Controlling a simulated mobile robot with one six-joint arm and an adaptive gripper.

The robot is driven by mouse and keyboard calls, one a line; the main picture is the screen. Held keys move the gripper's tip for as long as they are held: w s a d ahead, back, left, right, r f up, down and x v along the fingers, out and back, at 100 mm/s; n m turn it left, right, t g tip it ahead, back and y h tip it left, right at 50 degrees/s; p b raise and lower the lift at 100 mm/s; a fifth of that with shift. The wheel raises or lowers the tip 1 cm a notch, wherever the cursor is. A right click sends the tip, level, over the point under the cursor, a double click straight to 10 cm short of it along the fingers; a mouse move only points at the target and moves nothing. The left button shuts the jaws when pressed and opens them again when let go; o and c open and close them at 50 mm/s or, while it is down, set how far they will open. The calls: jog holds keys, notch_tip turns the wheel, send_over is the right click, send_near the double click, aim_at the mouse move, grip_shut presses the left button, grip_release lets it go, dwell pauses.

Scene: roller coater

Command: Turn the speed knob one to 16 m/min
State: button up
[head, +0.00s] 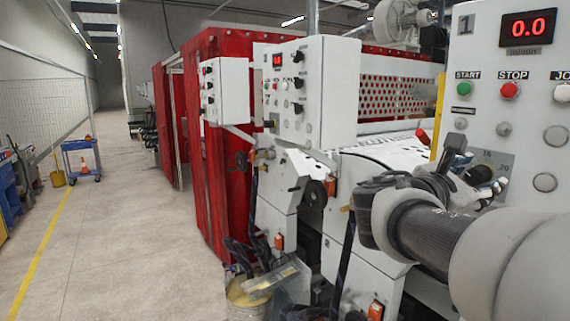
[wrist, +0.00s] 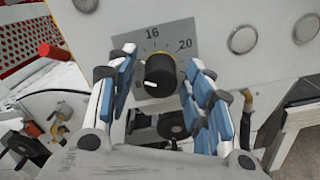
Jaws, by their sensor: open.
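The speed knob (wrist: 160,72) is a round black knob with a white mark, seen in the wrist view on a grey dial plate (wrist: 180,34) printed with 16 and 20. The white mark sits at the knob's lower left, away from the 16. My gripper (wrist: 161,58) is open, with one blue-padded finger on each side of the knob; I cannot tell whether either touches it. In the head view my gripper (head: 478,168) is at the dial plate (head: 503,163) on panel 1 and hides the knob. The panel's red display (head: 528,27) reads 0.0.
Panel 1 (head: 478,95) also carries a green START button (head: 463,89), a red STOP button (head: 509,90) and several round metal caps. A similar control box (head: 310,115) and red curtains (head: 215,145) stand further left. The aisle floor (head: 110,220) at left is mostly clear.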

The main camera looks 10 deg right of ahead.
jog(key=shift+c, duration=0.3)
jog(key=c, duration=1)
jog(key=shift+f+b, duration=0.1)
jog(key=shift+b, duration=0.3)
jog(key=shift+f+m+b, duration=0.15)
jog(key=shift+m+b, duration=0.85)
jog(key=shift+b, duration=0.2)
jog(key=m+b, duration=0.3)
jog(key=b, duration=0.1)
jog(key=shift+m, duration=0.3)
jog(key=m+b, duration=0.4)
jog(key=b, duration=0.1)
jog(key=shift+w+m, duration=0.1)
jog(key=shift+m, duration=0.2)
jog(key=shift+r+m+b, duration=0.2)
jog(key=shift+m+b, duration=0.5)
jog(key=shift+r, duration=0.1)
